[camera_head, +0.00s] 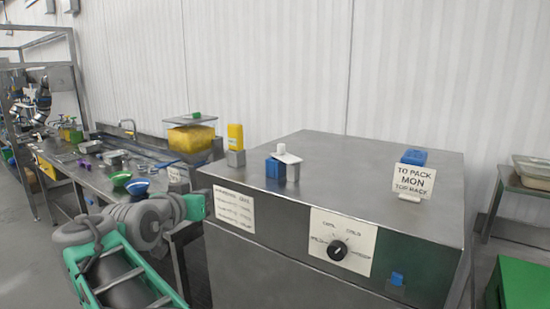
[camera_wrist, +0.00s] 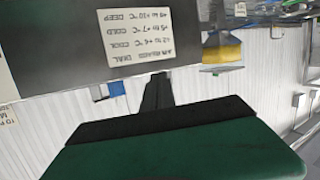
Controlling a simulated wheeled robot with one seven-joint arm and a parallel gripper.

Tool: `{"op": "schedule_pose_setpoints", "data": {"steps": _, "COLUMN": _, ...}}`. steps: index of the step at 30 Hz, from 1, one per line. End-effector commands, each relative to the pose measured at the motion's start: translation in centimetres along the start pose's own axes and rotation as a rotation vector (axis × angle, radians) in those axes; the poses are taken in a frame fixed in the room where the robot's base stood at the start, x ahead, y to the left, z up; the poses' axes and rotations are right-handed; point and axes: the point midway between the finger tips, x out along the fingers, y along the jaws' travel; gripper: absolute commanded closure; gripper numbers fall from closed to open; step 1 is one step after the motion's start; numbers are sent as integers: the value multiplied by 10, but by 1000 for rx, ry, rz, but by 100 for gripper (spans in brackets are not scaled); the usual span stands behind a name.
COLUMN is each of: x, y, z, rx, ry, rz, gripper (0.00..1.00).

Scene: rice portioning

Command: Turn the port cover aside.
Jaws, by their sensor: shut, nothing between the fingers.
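A white flat plate with a small upright knob, which looks like the port cover (camera_head: 287,157), sits on top of the steel cabinet (camera_head: 345,180) in the head view. It rests over a short grey post, beside a blue block (camera_head: 274,169). What lies under the plate is hidden. My gripper (camera_head: 207,205) is at the cabinet's front left, lower than its top and apart from the cover. In the wrist view my gripper (camera_wrist: 157,82) is shut and empty, in front of the upside-down temperature card (camera_wrist: 137,36). The cover cannot be made out in the wrist view.
The cabinet front carries a black dial (camera_head: 337,250). A sign (camera_head: 413,181) and a blue block (camera_head: 413,157) stand on its top at right. A yellow bottle (camera_head: 235,137) stands at the left edge. The cabinet top's middle is clear. A cluttered steel bench (camera_head: 75,172) lies left.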

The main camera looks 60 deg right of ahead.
Motion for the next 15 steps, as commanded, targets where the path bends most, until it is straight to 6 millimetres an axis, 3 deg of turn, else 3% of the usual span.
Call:
{"op": "schedule_pose_setpoints", "data": {"steps": 1, "x": 9, "y": 31, "z": -22, "rx": 42, "ry": 77, "rz": 110, "gripper": 100}}
{"op": "schedule_pose_setpoints", "data": {"steps": 3, "x": 10, "y": 68, "z": -50, "rx": 81, "ry": 168, "rz": 236, "gripper": 100}}
{"op": "schedule_pose_setpoints", "data": {"steps": 5, "x": 8, "y": 88, "z": -63, "rx": 97, "ry": 215, "rz": 302, "gripper": 100}}
{"op": "schedule_pose_setpoints", "data": {"steps": 10, "x": 17, "y": 105, "z": -76, "rx": 106, "ry": 241, "rz": 343, "gripper": 100}}
{"op": "schedule_pose_setpoints", "data": {"steps": 15, "x": 48, "y": 117, "z": -84, "rx": 105, "ry": 238, "rz": 344, "gripper": 100}}
